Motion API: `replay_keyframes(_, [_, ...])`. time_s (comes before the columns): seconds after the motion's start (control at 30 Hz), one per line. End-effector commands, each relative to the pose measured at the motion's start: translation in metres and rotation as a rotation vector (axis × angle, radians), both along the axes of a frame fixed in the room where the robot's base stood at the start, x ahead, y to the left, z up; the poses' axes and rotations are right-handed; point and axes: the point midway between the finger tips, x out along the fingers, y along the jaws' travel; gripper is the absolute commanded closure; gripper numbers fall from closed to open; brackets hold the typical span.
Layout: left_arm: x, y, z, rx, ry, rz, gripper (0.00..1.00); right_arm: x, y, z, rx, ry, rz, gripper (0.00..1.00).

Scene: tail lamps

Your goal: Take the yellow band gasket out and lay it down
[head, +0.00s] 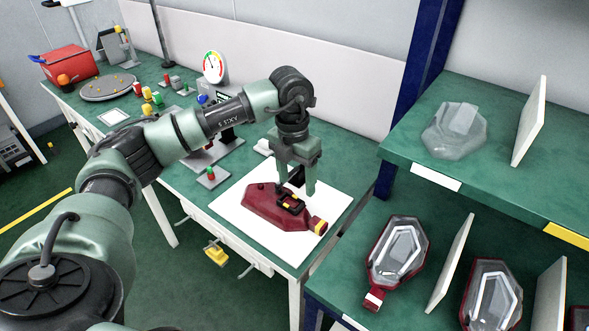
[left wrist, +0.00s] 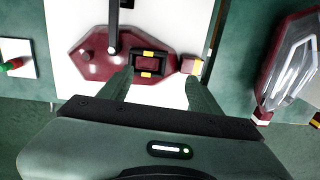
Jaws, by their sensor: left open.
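A dark red lamp housing (head: 262,207) lies on a white mat on the green bench. It also shows in the left wrist view (left wrist: 98,68). A black rectangular frame with yellow bands (head: 291,203), which looks like the gasket, sits on the housing; the left wrist view shows it (left wrist: 148,53) with yellow patches at top and bottom. My left gripper (head: 293,187) is open and points down just over the housing, close to the frame. In the left wrist view its fingers (left wrist: 159,75) reach toward the frame's near side and the yellow-marked end block (left wrist: 191,65). I cannot tell whether they touch anything.
The white mat (head: 327,203) has bare room around the housing. A shelf (head: 405,145) at right holds a clear cover (head: 455,130) and, below, red lamps (head: 397,252) between white dividers. A dial gauge (head: 214,67) and small coloured parts stand farther left.

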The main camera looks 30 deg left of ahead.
Motion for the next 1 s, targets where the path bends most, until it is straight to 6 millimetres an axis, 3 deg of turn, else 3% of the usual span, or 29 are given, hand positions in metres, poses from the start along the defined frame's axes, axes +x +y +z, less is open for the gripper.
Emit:
replay_keyframes(0.17, [-0.002, 0.019, -0.001, 0.06, 0.018, 0.028, 0.36, 0.0, -0.002, 0.001, -0.002, 0.001, 0.001, 0.64])
replay_keyframes(0.63, [-0.002, 0.018, -0.065, 0.057, 0.018, 0.024, 0.36, -0.002, -0.008, 0.01, -0.009, 0.003, 0.001, 0.64])
replay_keyframes(1.0, [-0.002, 0.018, -0.073, 0.054, 0.015, 0.024, 0.36, -0.002, -0.008, 0.01, -0.009, 0.003, 0.0, 0.64])
